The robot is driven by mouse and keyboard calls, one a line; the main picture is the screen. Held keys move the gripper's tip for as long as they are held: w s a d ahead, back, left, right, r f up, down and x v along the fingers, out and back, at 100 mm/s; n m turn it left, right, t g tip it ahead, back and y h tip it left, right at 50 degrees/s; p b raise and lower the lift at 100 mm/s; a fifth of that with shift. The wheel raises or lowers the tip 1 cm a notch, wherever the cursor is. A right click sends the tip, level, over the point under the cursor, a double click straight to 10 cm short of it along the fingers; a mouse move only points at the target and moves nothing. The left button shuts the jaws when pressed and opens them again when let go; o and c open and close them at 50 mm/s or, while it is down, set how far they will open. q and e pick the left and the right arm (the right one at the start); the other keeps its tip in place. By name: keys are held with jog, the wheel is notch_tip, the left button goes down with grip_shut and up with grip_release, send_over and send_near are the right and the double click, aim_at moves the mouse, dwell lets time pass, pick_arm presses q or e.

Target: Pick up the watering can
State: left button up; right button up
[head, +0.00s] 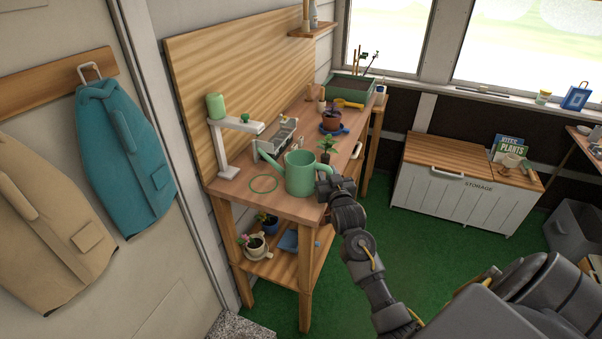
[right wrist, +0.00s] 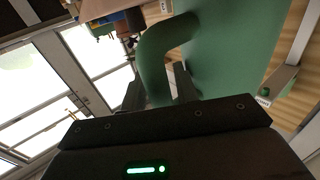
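The green watering can (head: 299,174) stands upright on the front end of the wooden workbench, with its spout to the left and its handle (head: 326,174) to the right. My right gripper (head: 327,187) is at the handle. In the right wrist view, the curved green handle (right wrist: 152,62) passes between the two fingers of my right gripper (right wrist: 160,92) and fills most of the gap, so they look closed on it. The can's body (right wrist: 232,50) is just beyond the fingers. My left gripper is not in view.
The workbench (head: 290,205) also holds a green hose ring (head: 264,184), a lamp-like stand (head: 225,150) at left, a grey caddy (head: 278,140), and a small plant (head: 327,146) close behind the can. A white storage chest (head: 455,200) stands at right. Green floor is open between.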

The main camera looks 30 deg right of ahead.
aim_at(330, 170)
grip_shut()
jog(key=shift+r, duration=0.5)
jog(key=shift+s+a+r+b, duration=0.1)
jog(key=shift+s+r+b, duration=0.15)
jog(key=shift+r, duration=0.35)
jog(key=shift+s+a+r+b, duration=0.1)
jog(key=shift+r+b, duration=0.25)
jog(key=shift+r, duration=0.2)
jog(key=b+v, duration=0.2)
jog(key=v, duration=1.5)
jog(key=shift+b, duration=0.3)
